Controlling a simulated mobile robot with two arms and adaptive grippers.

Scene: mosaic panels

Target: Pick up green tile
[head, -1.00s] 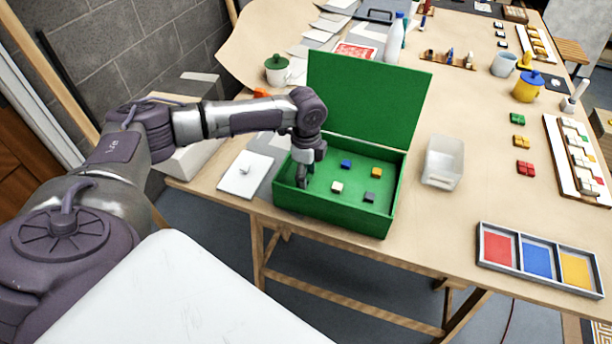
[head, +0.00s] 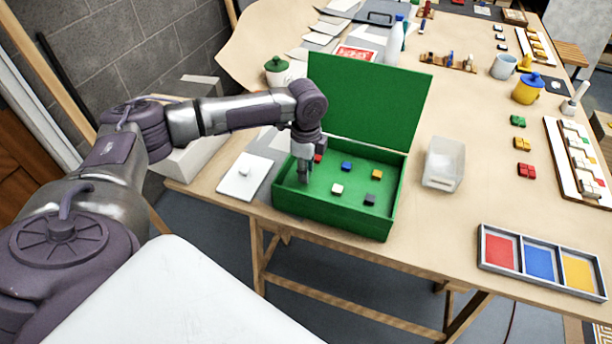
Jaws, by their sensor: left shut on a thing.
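The open green box (head: 335,212) stands near the table's front edge, its lid raised behind it. My left gripper (head: 304,181) points down inside the box at its left side. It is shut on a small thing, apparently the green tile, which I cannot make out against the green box. Loose tiles lie on the box floor to the right of the gripper: red (head: 318,158), blue (head: 346,166), white (head: 337,188), orange (head: 377,174) and dark grey (head: 370,199). My right gripper is not in view.
A clear bin (head: 443,163) stands right of the box. A tray (head: 490,268) with red, blue and yellow panels lies at the front right. Small groups of green (head: 518,121), yellow (head: 523,143) and red (head: 527,170) tiles lie farther right. A white board (head: 236,184) lies left.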

